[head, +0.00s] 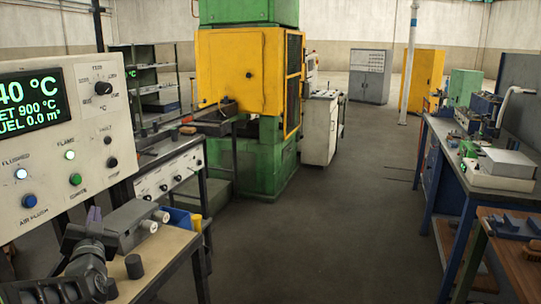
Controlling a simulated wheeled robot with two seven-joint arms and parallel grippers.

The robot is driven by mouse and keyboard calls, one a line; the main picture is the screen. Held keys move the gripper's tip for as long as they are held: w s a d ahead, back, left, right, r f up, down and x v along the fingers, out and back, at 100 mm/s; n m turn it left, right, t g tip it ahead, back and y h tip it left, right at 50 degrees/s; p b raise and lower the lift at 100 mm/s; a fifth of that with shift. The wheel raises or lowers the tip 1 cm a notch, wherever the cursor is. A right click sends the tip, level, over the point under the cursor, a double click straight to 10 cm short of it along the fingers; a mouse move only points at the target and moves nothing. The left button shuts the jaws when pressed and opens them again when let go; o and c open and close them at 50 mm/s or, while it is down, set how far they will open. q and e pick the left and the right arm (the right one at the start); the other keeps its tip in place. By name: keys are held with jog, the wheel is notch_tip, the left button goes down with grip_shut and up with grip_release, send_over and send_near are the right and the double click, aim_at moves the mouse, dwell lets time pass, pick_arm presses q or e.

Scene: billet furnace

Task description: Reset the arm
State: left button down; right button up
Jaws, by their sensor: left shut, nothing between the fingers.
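My left gripper (93,215) is at the lower left of the head view, above the near end of a wooden-topped bench (160,262). Its purple-grey fingertips point up and are together, with nothing held. My dark left arm comes in from the bottom left corner. The control panel (108,135) stands just behind the gripper, with a green display, lamps and knobs. A grey block with white knobs (135,225) is right beside the gripper; I cannot tell whether they touch. My right gripper is not in view.
A dark cylinder (134,266) stands on the bench, with a blue bin (178,219) behind it. A yellow and green machine (240,75) stands further back. A blue workbench (450,170) with equipment runs along the right. The floor (320,230) between is clear.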

pick_arm(q)
jog(key=s+d+f+n+g+h, duration=0.1)
jog(key=s+d+f+g+h, duration=0.15)
jog(key=d+f, duration=0.65)
jog(key=s+d+f+n+g+h, duration=0.1)
jog(key=s+d+f+g+h, duration=0.2)
jog(key=f, duration=1)
jog(key=s+d+f+n+g+h, duration=0.1)
jog(key=d+f+g+h, duration=0.15)
jog(key=d+f, duration=0.75)
jog(key=s+d+f+g+h, duration=0.1)
jog(key=s+d+f+g, duration=0.2)
jog(key=s+d+f, duration=0.3)
jog(key=s+d+f+g+h, duration=0.2)
jog(key=s+d+f, duration=0.3)
jog(key=s, duration=0.8)
jog(key=s+d+f+g+h, duration=0.2)
jog(key=s+d+f, duration=0.4)
jog(key=s+f, duration=0.3)
jog(key=shift+s+d+f+m+g, duration=0.25)
jog(key=shift+s+d+m+g, duration=0.15)
jog(key=shift+g, duration=0.4)
jog(key=shift+a, duration=0.15)
